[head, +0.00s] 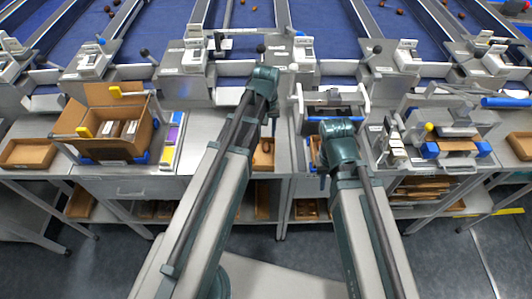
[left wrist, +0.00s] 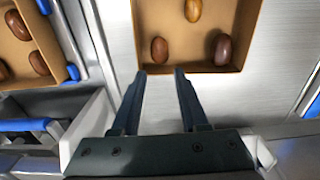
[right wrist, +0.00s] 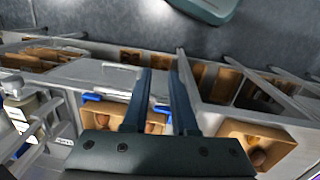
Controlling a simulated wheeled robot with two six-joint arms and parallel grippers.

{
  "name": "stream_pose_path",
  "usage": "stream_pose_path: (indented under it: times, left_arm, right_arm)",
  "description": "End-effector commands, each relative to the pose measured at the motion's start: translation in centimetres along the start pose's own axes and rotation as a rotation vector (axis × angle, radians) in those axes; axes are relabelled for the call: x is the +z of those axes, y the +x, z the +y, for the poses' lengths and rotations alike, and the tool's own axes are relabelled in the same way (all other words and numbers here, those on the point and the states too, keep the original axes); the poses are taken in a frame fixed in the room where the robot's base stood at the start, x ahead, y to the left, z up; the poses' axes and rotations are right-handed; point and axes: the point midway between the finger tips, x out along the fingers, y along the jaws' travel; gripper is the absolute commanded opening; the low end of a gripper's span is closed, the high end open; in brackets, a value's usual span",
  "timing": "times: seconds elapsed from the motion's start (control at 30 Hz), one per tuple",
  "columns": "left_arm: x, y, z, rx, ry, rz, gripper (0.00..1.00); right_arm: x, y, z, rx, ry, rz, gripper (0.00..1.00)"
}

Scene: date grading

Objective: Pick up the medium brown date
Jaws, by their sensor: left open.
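In the left wrist view a cardboard tray (left wrist: 249,24) holds three dates. The medium brown date (left wrist: 159,50) lies at the near left of the tray. An amber date (left wrist: 193,10) lies farther back, and a darker reddish-brown date (left wrist: 222,49) lies at the near right. My left gripper (left wrist: 160,73) is open and empty, its fingertips at the tray's near edge, just short of the medium brown date and in line with it. My right gripper (right wrist: 161,69) is open and empty, with a tray of dates (right wrist: 155,127) partly hidden behind its fingers.
Another tray with several dates (left wrist: 38,63) lies at the left in the left wrist view. In the head view an open cardboard box (head: 112,95) stands at the left of the bench. A metal frame (head: 364,100) stands near my right arm. Bare metal surrounds the tray.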

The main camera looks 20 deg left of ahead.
Motion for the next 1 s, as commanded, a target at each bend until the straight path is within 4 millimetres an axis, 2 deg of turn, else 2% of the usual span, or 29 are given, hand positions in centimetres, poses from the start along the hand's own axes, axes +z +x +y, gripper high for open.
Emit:
stream_pose_path:
  times: [0.27,0.7,1.0]
  left_arm:
    - [0.1,0.6,0.0,0.0,0.0,0.0,0.44]
    - [0.4,5.3,-0.1,0.0,0.0,0.0,0.44]
    - [0.4,5.4,-0.1,0.0,0.0,0.0,0.44]
  right_arm:
    - [0.0,0.6,-0.1,0.0,0.0,0.0,0.26]
    - [-0.3,5.3,-0.5,0.0,0.0,0.0,0.26]
    - [-0.3,5.3,-0.5,0.0,0.0,0.0,0.26]
